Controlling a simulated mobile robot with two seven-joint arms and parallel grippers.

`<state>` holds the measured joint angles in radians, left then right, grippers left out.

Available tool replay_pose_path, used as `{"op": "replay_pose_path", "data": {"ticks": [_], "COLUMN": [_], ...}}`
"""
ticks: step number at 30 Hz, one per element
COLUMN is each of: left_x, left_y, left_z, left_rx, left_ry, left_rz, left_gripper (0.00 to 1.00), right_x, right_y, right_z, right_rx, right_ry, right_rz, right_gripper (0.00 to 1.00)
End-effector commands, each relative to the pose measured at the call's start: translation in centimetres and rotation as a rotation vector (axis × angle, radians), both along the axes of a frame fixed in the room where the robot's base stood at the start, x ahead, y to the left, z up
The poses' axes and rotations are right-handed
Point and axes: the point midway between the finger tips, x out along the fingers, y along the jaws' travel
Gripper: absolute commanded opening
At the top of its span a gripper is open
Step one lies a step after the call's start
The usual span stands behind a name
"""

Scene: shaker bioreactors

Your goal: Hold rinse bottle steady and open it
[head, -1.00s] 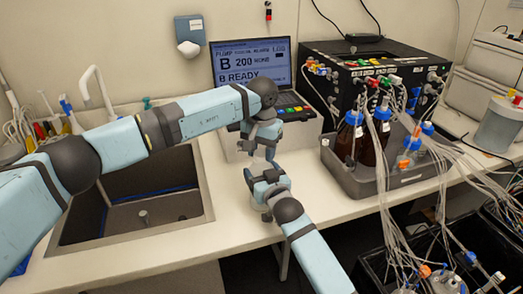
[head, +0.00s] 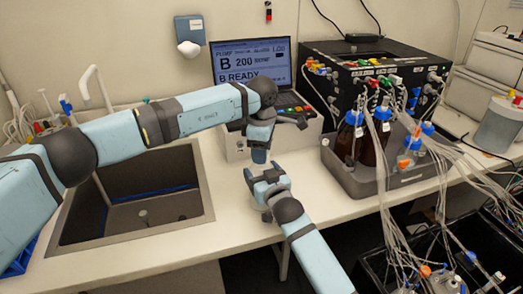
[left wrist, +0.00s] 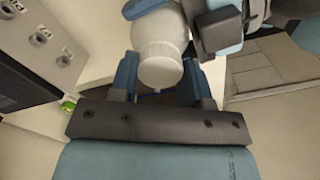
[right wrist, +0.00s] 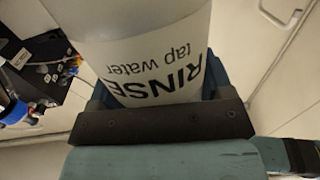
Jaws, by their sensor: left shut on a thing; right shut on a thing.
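The rinse bottle (right wrist: 140,45) fills the upper middle of the right wrist view, white with dark lettering "RINSE tap water". My right gripper (head: 264,177) is shut around its body at the counter's front edge. My left gripper (head: 259,158) is just above my right gripper. In the left wrist view its fingers are shut on a rounded white piece, which looks like the bottle's cap (left wrist: 160,68). My right gripper also shows close beside it there (left wrist: 217,30). In the head view the bottle is mostly hidden by my grippers. I cannot tell whether the cap is loose.
A sink (head: 75,232) lies left of the grippers. Behind them stands a pump unit with a screen (head: 250,62) reading "B READY". To the right, a grey tray (head: 365,186) holds brown bottles with tubing. The counter between sink and tray is mostly clear.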

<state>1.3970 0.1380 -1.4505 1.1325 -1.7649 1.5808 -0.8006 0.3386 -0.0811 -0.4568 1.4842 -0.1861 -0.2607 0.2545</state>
Motion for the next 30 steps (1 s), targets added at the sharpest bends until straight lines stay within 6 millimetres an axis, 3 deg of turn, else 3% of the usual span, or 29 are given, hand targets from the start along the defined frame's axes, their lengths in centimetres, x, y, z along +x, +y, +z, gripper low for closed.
{"op": "replay_pose_path", "data": {"ticks": [30], "left_x": [-0.04], "left_y": [-0.06], "left_z": [0.14], "left_rx": [-0.002], "left_ry": [0.005], "left_rz": [2.297], "left_gripper": [0.15], "right_x": [0.01], "right_y": [-0.03], "right_z": [-0.04], "right_rx": [0.0], "right_ry": [0.001], "right_rz": [0.0], "right_gripper": [0.07]}}
